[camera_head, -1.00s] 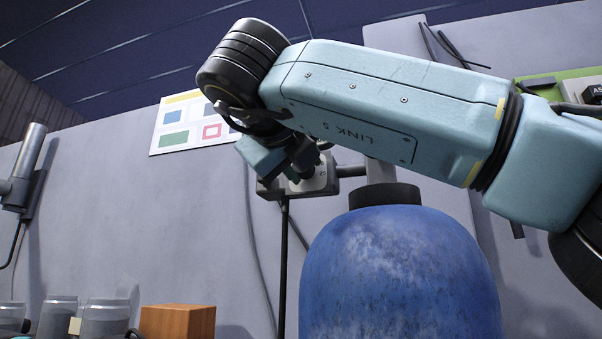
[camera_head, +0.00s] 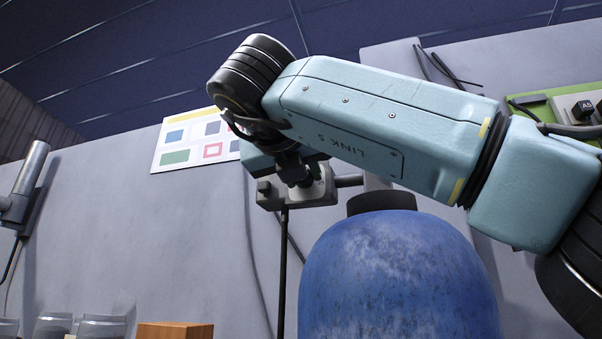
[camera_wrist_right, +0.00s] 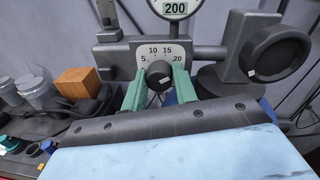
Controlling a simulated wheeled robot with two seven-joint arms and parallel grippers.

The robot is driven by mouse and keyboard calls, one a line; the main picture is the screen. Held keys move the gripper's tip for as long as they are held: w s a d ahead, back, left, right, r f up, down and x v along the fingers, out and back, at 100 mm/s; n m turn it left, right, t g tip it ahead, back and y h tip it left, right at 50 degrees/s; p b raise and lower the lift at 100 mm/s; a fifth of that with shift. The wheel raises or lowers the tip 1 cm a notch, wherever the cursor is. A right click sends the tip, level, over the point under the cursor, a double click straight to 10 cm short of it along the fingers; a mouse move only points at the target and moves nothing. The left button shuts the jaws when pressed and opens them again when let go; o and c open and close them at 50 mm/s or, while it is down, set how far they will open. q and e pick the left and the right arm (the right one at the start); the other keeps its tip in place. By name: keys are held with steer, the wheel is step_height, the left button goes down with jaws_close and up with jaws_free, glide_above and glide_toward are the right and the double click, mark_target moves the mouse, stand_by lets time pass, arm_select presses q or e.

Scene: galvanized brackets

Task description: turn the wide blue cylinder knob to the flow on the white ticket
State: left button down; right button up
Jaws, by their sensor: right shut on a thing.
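The wide blue cylinder (camera_head: 400,275) stands front right in the head view, with a grey regulator (camera_head: 322,190) behind its dark top. My right gripper (camera_head: 298,174) reaches the regulator's front. In the right wrist view, the green fingertips of my right gripper (camera_wrist_right: 158,84) are shut on a round black knob (camera_wrist_right: 156,73). A small pale mark shows on the knob's right side. A white scale (camera_wrist_right: 163,52) around it reads 5, 10, 15, 20. The fingers hide its lower edge. I cannot make out a white ticket. My left gripper is in neither view.
A gauge (camera_wrist_right: 178,18) marked 200 sits above the scale. A larger black handwheel (camera_wrist_right: 274,55) stands to its right. An orange-brown block (camera_wrist_right: 77,82) and grey jars (camera_wrist_right: 32,88) are at left. A wall chart (camera_head: 192,140) hangs behind.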

stand_by(0.3)
steer(key=o, duration=1)
steer(key=shift+c, duration=0.2)
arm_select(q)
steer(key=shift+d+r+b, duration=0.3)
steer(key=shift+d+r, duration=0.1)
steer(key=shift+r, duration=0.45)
arm_select(e)
steer(key=v, duration=0.7)
steer(key=shift+s, duration=0.25)
steer(key=shift+a+f, duration=0.1)
